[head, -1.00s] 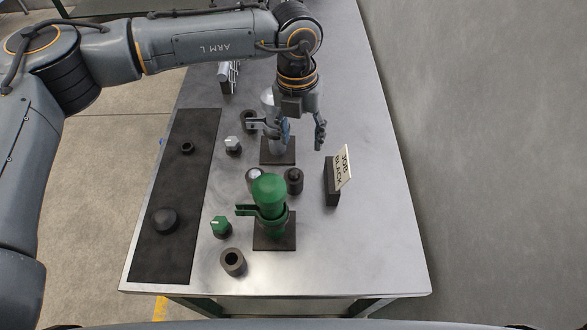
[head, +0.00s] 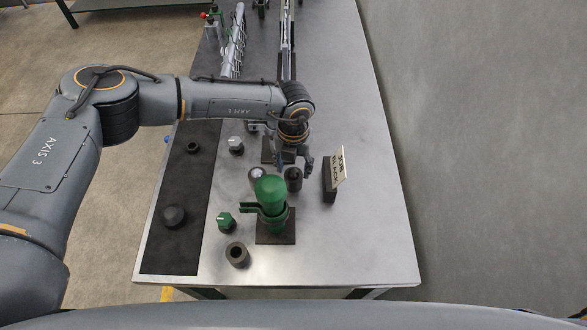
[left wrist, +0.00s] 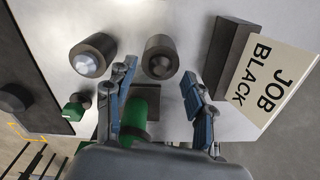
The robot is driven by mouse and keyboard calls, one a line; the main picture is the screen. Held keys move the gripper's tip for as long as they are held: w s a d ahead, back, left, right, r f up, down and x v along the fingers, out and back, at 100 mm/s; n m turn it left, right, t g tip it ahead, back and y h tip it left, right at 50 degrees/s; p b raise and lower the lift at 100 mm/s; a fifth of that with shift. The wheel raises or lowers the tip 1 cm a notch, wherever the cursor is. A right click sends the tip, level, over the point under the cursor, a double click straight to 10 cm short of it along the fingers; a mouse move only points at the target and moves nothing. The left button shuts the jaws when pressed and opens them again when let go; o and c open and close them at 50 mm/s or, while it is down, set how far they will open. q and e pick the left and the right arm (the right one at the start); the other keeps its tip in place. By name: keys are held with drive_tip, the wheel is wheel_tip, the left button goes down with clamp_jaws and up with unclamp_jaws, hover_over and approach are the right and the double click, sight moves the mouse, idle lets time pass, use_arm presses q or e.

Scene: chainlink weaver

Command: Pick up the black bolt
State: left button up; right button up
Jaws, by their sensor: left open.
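The black bolt (head: 294,174) appears to be the dark round top seated in a dark cylindrical holder behind the green post. In the left wrist view the bolt (left wrist: 158,66) is a dark grey disc in its holder, between and beyond the fingertips. My left gripper (head: 296,164) is open and empty, pointing down close to that holder. Its two blue-grey fingers (left wrist: 160,92) are spread apart in the wrist view. I cannot tell its exact height above the bolt. My right gripper is not in view.
A matching holder with a silver top (head: 257,174) stands just left. The green post (head: 270,190) is close in front. A "JOB BLACK" sign (head: 338,167) stands right. An empty holder (head: 237,254), a green knob (head: 225,221) and a black mat (head: 170,250) lie left. The table's right side is clear.

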sight(293, 172)
use_arm(q)
drive_tip(key=shift+f, duration=0.6)
clamp_jaws()
drive_tip(key=shift+r, duration=0.15)
drive_tip(key=shift+r+b, duration=0.3)
drive_tip(key=shift+r, duration=0.05)
wheel_tip(293, 172, up, 9)
drive_tip(key=b, duration=0.3)
